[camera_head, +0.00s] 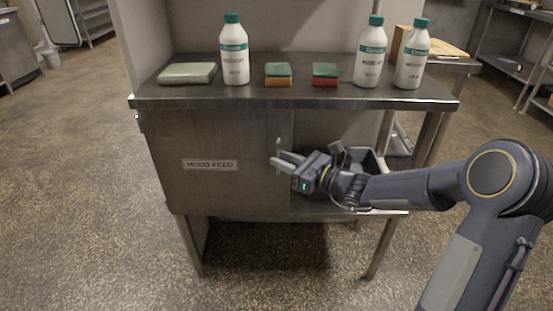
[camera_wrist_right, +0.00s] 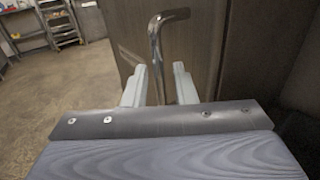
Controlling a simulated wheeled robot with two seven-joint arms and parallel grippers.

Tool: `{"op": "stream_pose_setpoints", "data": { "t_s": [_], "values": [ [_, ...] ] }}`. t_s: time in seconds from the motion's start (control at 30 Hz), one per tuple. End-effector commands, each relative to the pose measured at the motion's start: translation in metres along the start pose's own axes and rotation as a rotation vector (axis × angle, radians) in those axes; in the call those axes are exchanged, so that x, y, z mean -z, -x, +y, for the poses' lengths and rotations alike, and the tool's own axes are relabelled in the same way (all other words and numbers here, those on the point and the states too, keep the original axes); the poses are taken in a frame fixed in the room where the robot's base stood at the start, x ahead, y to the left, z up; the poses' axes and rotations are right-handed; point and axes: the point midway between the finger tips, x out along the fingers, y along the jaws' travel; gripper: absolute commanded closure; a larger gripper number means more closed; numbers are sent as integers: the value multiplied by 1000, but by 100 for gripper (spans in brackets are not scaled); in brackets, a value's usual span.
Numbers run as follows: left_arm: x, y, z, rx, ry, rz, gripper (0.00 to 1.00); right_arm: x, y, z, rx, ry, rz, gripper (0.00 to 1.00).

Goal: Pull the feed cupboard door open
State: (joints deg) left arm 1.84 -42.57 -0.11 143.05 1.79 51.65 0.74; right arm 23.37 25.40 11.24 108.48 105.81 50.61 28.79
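The feed cupboard door (camera_head: 215,150) is a brown-grey panel under the left part of a metal bench, with a label (camera_head: 210,164) whose second word reads FEED. It looks shut. Its upright metal handle (camera_head: 279,148) is near the door's right edge. In the right wrist view the bent bar handle (camera_wrist_right: 155,45) runs down between the two pale fingertips. My right gripper (camera_head: 278,159) is open at the handle, with gaps beside the bar; firm contact cannot be seen. In the wrist view its fingers (camera_wrist_right: 160,82) are apart. My left gripper is not in view.
The bench top (camera_head: 300,100) holds white bottles (camera_head: 234,55), sponges (camera_head: 325,74) and a pale flat box (camera_head: 187,73). A grey bin (camera_head: 375,164) sits in the open bay right of the door. The floor (camera_head: 80,190) left and in front is clear.

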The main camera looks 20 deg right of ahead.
Motion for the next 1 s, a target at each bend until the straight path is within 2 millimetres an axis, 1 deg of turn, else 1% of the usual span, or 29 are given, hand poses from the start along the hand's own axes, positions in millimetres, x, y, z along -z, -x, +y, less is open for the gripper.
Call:
{"op": "stream_pose_setpoints", "data": {
  "t_s": [0.03, 0.1, 0.2, 0.47, 0.67, 1.0],
  "values": [
    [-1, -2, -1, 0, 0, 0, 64, 1, -7, 0, -2, 2, 0, 75],
    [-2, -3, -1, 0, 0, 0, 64, 1, -14, 0, -2, 2, -1, 75],
    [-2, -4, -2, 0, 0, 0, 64, 0, -19, 0, 0, 1, 0, 75],
    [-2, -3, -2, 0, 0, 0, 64, 0, -20, 0, 0, 2, 1, 75],
    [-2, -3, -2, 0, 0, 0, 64, 0, -20, 0, 0, 2, 1, 100],
    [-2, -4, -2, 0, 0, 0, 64, 0, -20, 0, 1, 2, 1, 100]
  ]
}}
